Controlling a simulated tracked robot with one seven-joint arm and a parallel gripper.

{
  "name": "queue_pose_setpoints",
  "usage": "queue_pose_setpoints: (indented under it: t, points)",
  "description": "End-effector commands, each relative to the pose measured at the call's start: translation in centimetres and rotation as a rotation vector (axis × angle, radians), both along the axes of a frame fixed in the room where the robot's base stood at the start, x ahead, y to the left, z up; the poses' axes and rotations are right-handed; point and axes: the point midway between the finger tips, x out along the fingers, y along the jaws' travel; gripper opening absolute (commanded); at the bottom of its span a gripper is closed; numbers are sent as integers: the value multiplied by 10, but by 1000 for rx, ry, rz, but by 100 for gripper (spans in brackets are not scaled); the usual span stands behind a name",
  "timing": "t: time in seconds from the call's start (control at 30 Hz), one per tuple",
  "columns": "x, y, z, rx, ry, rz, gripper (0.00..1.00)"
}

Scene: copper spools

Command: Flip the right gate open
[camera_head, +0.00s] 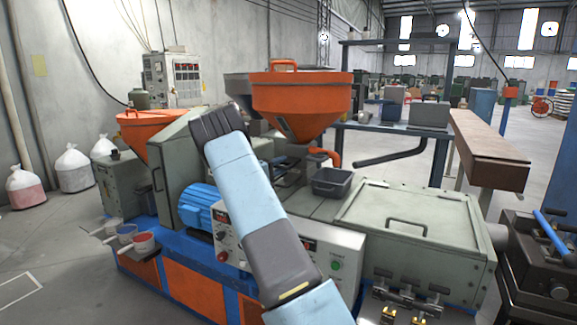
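No part in view is clearly marked as the right gate. On the right of the machine, a grey-green lid (385,232) with a bar handle (407,222) lies flat and looks closed. At the right edge stands a dark metal block (520,262) with a blue bar (549,238) tilted across its top; part of it is cut off by the frame. My light-blue and dark-grey arm rises from the bottom centre across the machine. I cannot make out my gripper or its fingers, so its relation to these parts is hidden.
An orange hopper (301,97) stands above the machine, with a second orange hopper (155,133) at left. A dark tray (336,183) sits beside the lid. Brass fittings (389,315) show at the bottom. A brown-topped bench (489,150) stands behind. Open floor lies at far left.

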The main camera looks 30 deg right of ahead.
Motion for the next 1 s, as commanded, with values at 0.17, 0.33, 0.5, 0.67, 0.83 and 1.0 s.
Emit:
queue_pose_setpoints:
  t: [0.17, 0.33, 0.5, 0.67, 0.83, 1.0]
  points:
    - [0, 4, -1, 1, 1, 1, 42]
    - [-2, 26, -5, 1, 2, 3, 42]
    - [-4, 59, -11, 1, 3, 3, 42]
    - [-7, 90, -16, 1, 3, 3, 42]
    - [-9, 116, -20, 0, 1, 2, 42]
    - [-11, 131, -23, 0, 1, 1, 42]
